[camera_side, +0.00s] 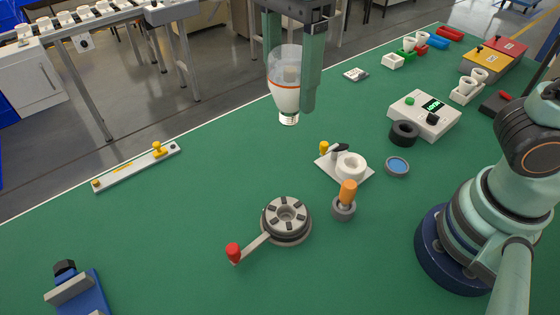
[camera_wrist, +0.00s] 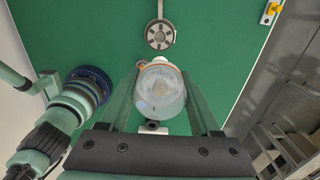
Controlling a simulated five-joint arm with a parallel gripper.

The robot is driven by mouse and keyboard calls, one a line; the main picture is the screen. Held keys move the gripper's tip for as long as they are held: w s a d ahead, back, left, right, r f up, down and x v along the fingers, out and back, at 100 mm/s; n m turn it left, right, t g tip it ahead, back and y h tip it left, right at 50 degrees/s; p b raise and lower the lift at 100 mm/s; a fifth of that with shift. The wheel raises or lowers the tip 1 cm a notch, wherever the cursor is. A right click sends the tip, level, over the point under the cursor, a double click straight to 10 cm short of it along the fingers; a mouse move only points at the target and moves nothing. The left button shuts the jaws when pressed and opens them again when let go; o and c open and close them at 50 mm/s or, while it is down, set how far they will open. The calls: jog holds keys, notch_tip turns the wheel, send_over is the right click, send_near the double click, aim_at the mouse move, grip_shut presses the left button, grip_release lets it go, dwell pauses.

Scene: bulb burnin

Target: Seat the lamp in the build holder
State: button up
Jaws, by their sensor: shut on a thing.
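My gripper (camera_side: 291,78) is shut on the lamp, a clear bulb with a white lower part, an orange band and a threaded metal base (camera_side: 288,118). The lamp hangs upright above the green table, base down, between my two green fingers. In the wrist view the lamp (camera_wrist: 160,90) is seen from above between the fingers. A white socket block (camera_side: 350,167) with a round cup, a black lever and a yellow knob stands on the table, right of and below the lamp in the side view. I cannot tell for certain whether it is the build holder.
A grey slotted turntable (camera_side: 286,217) with a red-knobbed crank stands nearer the side camera. Close by are an orange-handled peg (camera_side: 347,193), a black ring (camera_side: 404,133), a blue-topped disc (camera_side: 397,166) and a meter box (camera_side: 424,116). A white rail (camera_side: 137,167) lies left; open green table lies between.

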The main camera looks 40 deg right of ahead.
jog(key=w+d+f+m, duration=0.3)
jog(key=d+f, duration=0.4)
jog(key=d, duration=0.2)
jog(key=m, duration=0.3)
send_over(345, 163)
jog(key=s+d, duration=0.1)
jog(key=shift+s+f, duration=0.1)
jog(key=shift+f, duration=7.35)
jog(key=shift+f, duration=1.5)
jog(key=o, duration=1.4)
